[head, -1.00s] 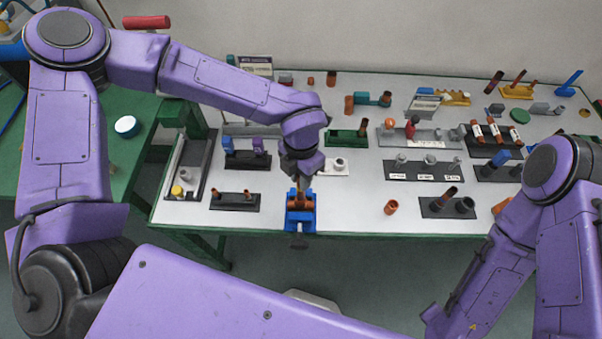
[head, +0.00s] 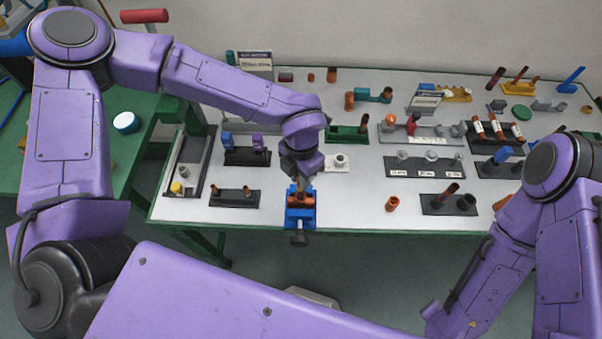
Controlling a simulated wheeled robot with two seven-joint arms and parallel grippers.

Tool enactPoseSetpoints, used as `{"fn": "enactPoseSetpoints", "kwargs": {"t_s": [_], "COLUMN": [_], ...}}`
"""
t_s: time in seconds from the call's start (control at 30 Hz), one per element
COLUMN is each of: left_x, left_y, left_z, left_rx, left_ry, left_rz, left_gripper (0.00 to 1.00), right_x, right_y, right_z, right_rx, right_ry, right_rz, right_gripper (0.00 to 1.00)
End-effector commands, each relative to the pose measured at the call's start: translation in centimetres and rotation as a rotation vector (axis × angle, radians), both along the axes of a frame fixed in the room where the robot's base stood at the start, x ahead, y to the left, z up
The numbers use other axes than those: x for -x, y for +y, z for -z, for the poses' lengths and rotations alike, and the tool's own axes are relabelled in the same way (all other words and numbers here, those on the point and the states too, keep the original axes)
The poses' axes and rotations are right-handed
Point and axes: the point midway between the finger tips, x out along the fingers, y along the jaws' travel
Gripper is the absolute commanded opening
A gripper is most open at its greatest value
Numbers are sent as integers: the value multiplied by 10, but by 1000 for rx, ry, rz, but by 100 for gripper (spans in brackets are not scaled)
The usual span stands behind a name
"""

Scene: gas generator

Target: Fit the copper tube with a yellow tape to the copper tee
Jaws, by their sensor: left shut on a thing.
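The copper tee (head: 294,201) sits in a blue vise (head: 293,221) at the table's front edge, left of centre. My left gripper (head: 303,190) points down right over the tee, its fingers shut. It holds the copper tube, mostly hidden by the fingers; the yellow tape is too small or covered to make out. The tube's end is at or just above the tee; I cannot tell whether it is inside. My right arm comes in from the right and runs down the picture; its gripper is not in view.
A dark holder (head: 234,199) with small copper pieces stands left of the vise. A white block (head: 336,163) is close behind the gripper. A loose copper ring (head: 392,204) lies to the right. Several fitting racks fill the table's back and right.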

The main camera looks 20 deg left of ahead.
Motion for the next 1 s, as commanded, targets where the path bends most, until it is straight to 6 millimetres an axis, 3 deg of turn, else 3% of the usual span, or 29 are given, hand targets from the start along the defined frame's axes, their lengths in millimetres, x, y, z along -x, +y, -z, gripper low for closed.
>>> {"fn": "enactPoseSetpoints", "kwargs": {"t_s": [0.57, 0.6, 0.67, 1.0], "left_x": [1, 1, 1, 0], "left_y": [0, 0, 0, 0], "left_z": [15, 14, 14, 9], "left_rx": [0, 0, 0, 1], "left_ry": [-1, -1, -1, -2], "left_rz": [0, 0, 0, -1], "left_gripper": [0, 35, 52, 52], "right_x": [0, 0, 0, 0], "right_y": [0, 0, 0, 0], "right_z": [7, 7, 7, 9], "right_rx": [0, 0, 0, 0], "right_ry": [0, 0, 0, 0], "right_rz": [0, 0, 0, 0], "right_gripper": [43, 43, 43, 43]}}
